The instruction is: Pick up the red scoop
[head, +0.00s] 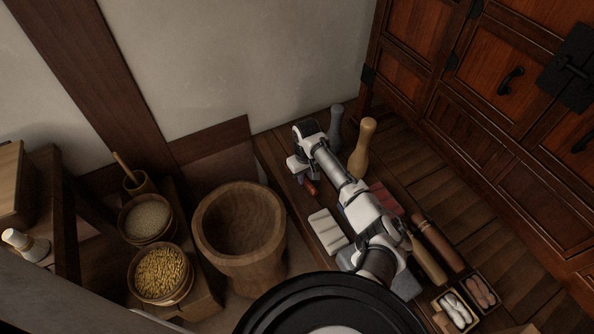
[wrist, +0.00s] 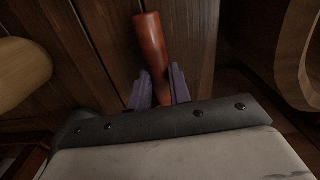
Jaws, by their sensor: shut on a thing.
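The red scoop (wrist: 152,47) shows in the wrist view as a reddish-brown rounded bar standing up between the two purple fingers. My gripper (wrist: 159,88) is shut on it, one finger on each side. The scoop's lower part is hidden behind the edge of my gripper's body. In the head view a small red end of the scoop (head: 312,188) shows just below my gripper (head: 302,178), over the wooden floor. I cannot tell whether it touches the floor.
A large wooden mortar (head: 215,235) stands to the left of my gripper. A tan wooden pestle (head: 362,150) and a dark grey one (head: 336,128) stand close on the right. A white folded cloth (head: 327,231) lies below. Bowls of grain (head: 160,275) are at the left.

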